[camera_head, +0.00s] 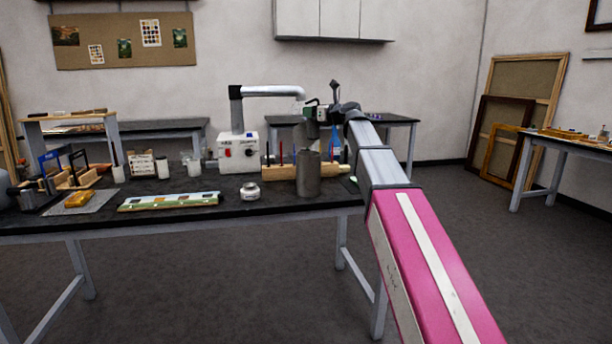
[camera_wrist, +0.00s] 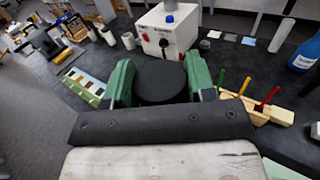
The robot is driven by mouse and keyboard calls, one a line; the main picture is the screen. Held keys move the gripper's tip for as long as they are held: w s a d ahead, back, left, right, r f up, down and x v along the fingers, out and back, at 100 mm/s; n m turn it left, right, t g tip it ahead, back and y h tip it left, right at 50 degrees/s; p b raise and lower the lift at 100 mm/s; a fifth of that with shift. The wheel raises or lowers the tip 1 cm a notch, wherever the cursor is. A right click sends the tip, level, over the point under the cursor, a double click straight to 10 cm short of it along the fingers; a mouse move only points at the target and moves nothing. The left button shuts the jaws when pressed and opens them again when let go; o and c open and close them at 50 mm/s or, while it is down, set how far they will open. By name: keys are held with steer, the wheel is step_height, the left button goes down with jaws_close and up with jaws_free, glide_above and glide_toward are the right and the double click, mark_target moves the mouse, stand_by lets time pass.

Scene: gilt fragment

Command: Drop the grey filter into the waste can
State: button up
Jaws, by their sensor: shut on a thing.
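My gripper (camera_head: 318,110) is raised above the right end of the black bench. In the wrist view its green fingers (camera_wrist: 160,82) are shut on a dark, round-faced thing, taken to be the grey filter (camera_wrist: 160,78). The filter is hard to make out in the head view. A plain grey upright cylinder, taken to be the waste can (camera_head: 309,176), stands near the bench's front right edge, below my gripper in the head picture. Its opening cannot be seen clearly. I cannot pick it out in the wrist view, where the held thing and gripper cover the middle.
A wooden block with coloured tools (camera_head: 275,172) lies behind the cylinder. A small jar (camera_head: 251,191) and a coloured strip (camera_head: 168,201) lie left along the bench (camera_head: 290,205). A blue bottle (camera_wrist: 305,52) stands right.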

mark_target(318, 125)
steer(key=shift+f, duration=2.4)
steer(key=o, duration=1)
steer(key=v, duration=1.1)
